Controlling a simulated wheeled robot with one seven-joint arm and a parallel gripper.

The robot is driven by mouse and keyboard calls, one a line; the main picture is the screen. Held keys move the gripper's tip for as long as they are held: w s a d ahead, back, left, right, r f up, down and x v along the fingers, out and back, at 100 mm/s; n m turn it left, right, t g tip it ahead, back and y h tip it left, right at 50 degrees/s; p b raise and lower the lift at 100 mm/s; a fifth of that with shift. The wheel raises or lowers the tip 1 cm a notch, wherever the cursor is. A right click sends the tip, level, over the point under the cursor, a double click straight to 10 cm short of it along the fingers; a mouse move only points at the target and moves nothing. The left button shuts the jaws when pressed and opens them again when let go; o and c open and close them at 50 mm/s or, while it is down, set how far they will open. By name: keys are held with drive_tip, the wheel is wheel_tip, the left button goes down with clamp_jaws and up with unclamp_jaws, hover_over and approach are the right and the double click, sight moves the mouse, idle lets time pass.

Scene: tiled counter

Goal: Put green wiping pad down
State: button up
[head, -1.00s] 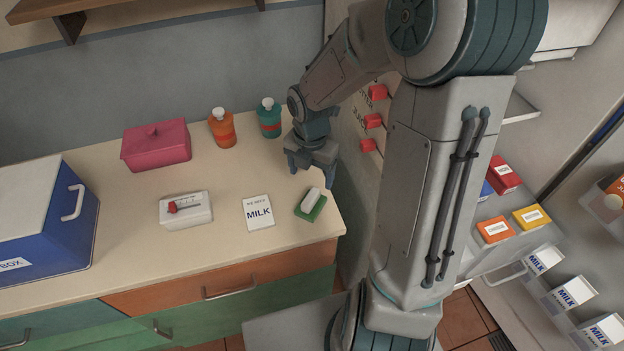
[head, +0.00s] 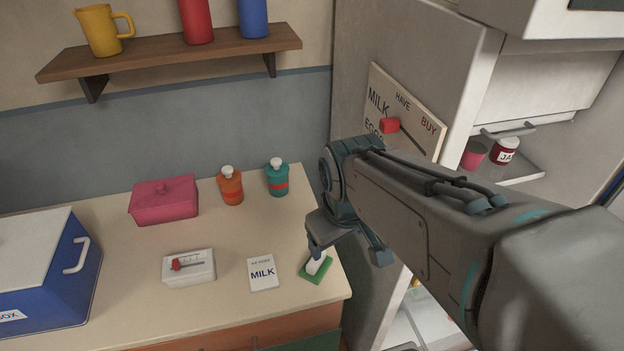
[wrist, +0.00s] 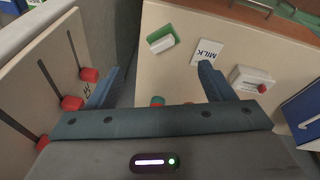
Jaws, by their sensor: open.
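The green wiping pad (head: 325,277) lies flat on the right front of the counter, with a white handle block on top. In the wrist view the pad (wrist: 157,32) is near the top, beyond my finger tips and apart from them. My gripper (head: 348,254) is open and empty. In the head view its left finger overlaps the pad's white handle in the picture.
A MILK card (head: 262,274) lies left of the pad, then a white box with a red slider (head: 190,266). Orange (head: 230,188) and teal (head: 277,180) bottles stand behind, beside a pink box (head: 163,202). A board with red sliders (wrist: 55,95) is close to my gripper.

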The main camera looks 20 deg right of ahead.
drive_tip(key=s+m, duration=0.1)
drive_tip(key=s+r+m, duration=0.1)
drive_tip(key=m, duration=0.1)
drive_tip(key=shift+a+y, duration=0.15)
drive_tip(key=shift+y, duration=0.15)
drive_tip(key=shift+o, duration=0.6)
drive_tip(key=shift+w+f, duration=0.1)
idle(0.6)
